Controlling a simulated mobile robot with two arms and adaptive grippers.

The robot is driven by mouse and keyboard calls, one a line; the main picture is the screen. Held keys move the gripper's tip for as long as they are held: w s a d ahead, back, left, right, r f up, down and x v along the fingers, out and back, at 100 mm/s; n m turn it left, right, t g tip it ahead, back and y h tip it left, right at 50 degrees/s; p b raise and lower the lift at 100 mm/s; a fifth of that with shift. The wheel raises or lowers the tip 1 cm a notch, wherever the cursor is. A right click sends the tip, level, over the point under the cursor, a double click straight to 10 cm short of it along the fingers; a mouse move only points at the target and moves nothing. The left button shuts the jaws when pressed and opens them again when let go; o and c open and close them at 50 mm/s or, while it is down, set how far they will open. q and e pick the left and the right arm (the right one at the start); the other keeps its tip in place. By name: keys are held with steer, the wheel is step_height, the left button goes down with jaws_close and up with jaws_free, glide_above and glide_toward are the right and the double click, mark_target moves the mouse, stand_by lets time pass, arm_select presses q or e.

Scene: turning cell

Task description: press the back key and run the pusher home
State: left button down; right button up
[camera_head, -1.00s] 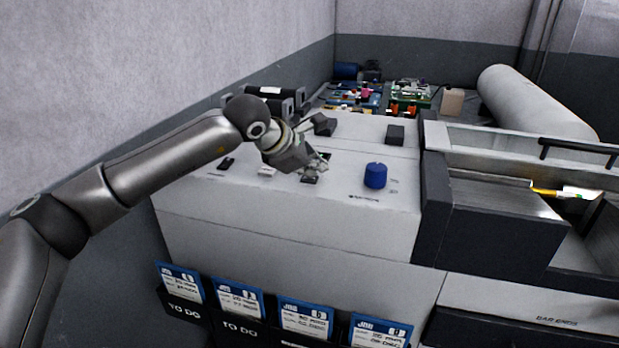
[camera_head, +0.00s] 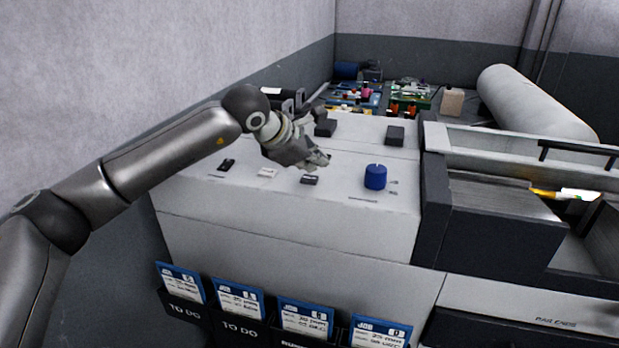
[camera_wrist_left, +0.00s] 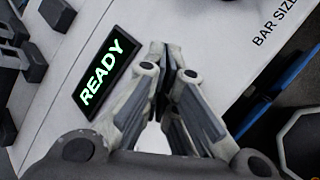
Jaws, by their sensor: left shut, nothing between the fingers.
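My left gripper (camera_head: 322,160) is shut and empty, just above and behind a dark key (camera_head: 310,180) on the pale sloping panel. A pale key (camera_head: 267,173) and a black key (camera_head: 227,164) lie in a row to its left. The key labels are too small to read, so I cannot tell which is the back key. In the left wrist view the closed fingers (camera_wrist_left: 172,58) are beside a black display (camera_wrist_left: 105,72) with green letters reading READY. I cannot make out the pusher for certain. My right gripper is not in view.
A blue knob (camera_head: 375,177) stands up right of the keys. Two dark blocks, one of them here (camera_head: 395,135), sit at the panel's rear. A dark-sided trough (camera_head: 505,215) is to the right. Job cards (camera_head: 305,318) hang along the front below.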

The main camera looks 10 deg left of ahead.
mark_target(313, 180)
arm_select(q)
steer(key=shift+r+p, duration=1)
steer(key=shift+r, duration=1.45)
